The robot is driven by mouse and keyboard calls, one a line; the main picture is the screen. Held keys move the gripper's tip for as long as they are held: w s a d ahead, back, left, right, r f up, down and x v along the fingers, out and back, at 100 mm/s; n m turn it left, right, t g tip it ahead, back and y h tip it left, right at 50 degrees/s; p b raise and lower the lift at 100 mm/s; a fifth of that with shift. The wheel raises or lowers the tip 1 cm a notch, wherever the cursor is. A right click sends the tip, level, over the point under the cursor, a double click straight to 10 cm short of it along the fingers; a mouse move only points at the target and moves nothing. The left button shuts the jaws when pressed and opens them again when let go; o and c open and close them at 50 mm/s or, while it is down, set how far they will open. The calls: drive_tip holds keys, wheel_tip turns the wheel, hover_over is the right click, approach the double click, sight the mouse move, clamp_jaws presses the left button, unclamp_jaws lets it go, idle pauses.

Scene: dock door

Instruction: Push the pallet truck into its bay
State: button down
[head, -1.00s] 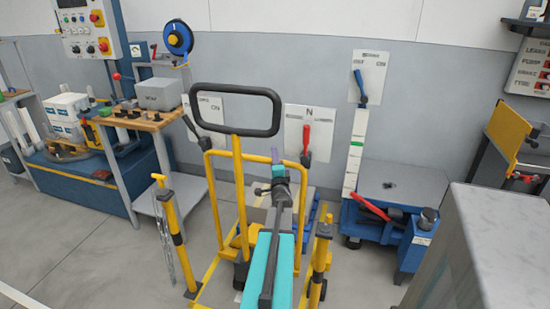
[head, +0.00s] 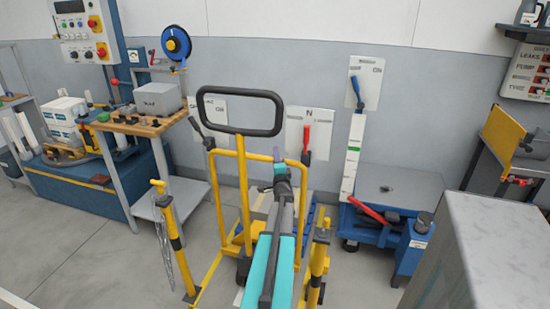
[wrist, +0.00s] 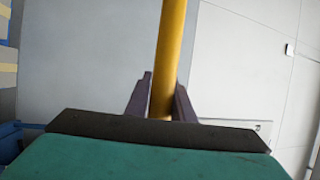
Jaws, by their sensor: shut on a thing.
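The pallet truck is a yellow tubular frame (head: 215,185) with a tall yellow shaft and a black loop handle (head: 242,113). It stands upright in front of me, partly hidden by my teal arm. My gripper (head: 279,160) is at the right end of the frame's upper rail. In the wrist view, its purple fingers (wrist: 160,105) are shut around a yellow bar (wrist: 170,50). A yellow post with black bands (head: 174,235) stands left of the truck, and another yellow post (head: 318,262) stands right. I cannot tell the bay's outline.
A workbench (head: 140,122) with a grey box stands at the left. A blue cart (head: 390,190) with a grey top stands at the right by the wall. A grey block (head: 490,250) fills the near right. Lever panels hang on the wall behind. Bare floor shows at the left.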

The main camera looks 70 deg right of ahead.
drive_tip(key=d+p, duration=0.2)
drive_tip(key=d, duration=0.7)
drive_tip(key=shift+d+r+p, duration=0.15)
drive_tip(key=shift+p, duration=0.25)
drive_tip(key=c, duration=1.5)
unclamp_jaws()
drive_tip(key=shift+w+d, duration=0.1)
drive_tip(key=shift+d, duration=0.05)
drive_tip(key=shift+c, duration=0.2)
drive_tip(key=shift+w+a, duration=0.1)
drive_tip(key=shift+a, duration=0.1)
drive_tip(key=shift+b+v, duration=0.75)
drive_tip(key=shift+v, duration=6.15)
drive_tip(key=shift+d, duration=0.1)
